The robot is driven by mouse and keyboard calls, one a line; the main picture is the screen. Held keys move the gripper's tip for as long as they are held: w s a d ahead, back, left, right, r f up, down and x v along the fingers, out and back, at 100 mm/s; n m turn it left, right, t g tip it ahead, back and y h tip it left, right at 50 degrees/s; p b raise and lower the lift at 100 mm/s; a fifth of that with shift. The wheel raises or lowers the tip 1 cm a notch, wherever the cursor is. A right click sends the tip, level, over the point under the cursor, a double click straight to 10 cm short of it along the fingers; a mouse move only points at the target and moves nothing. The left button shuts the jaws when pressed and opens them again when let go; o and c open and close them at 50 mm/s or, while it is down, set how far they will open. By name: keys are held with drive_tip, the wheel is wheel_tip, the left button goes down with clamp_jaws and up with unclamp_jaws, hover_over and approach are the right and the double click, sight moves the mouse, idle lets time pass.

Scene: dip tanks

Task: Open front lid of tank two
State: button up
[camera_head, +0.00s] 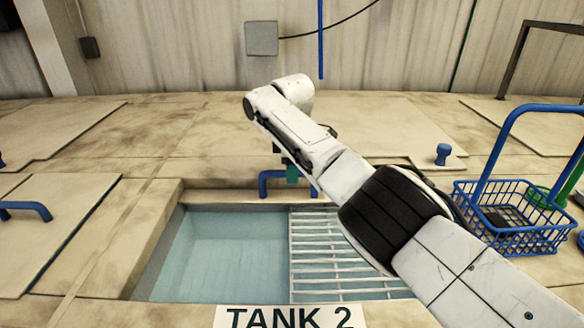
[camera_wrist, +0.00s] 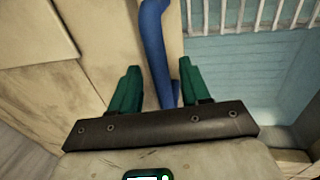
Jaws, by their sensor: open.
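The opening of tank two (camera_head: 220,240) is uncovered at its front, with pale blue water showing and a metal grate (camera_head: 335,262) in its right part. A beige lid panel (camera_wrist: 100,25) with a blue handle (camera_head: 268,181) lies at the back edge of the opening. My gripper (camera_head: 292,173) is over that edge, its body partly hidden by my arm. In the wrist view its green fingers are open, one on each side of the blue handle (camera_wrist: 153,40), with gaps between fingers and handle. The lid's full outline is hidden behind my arm.
A TANK 2 label (camera_head: 290,317) is on the front edge. Another lid with a blue handle (camera_head: 25,209) lies at left. A blue wire basket (camera_head: 515,215) with a tall handle stands at right, and a blue knob (camera_head: 443,153) is behind it.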

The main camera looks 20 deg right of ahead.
wheel_tip(320, 180, up, 11)
drive_tip(key=s+b, duration=0.1)
drive_tip(key=s, duration=0.1)
drive_tip(key=shift+a+f+b, duration=0.2)
drive_tip(key=shift+a+b, duration=0.1)
drive_tip(key=shift+b, duration=0.05)
drive_tip(key=shift+s+f, duration=0.1)
idle(0.4)
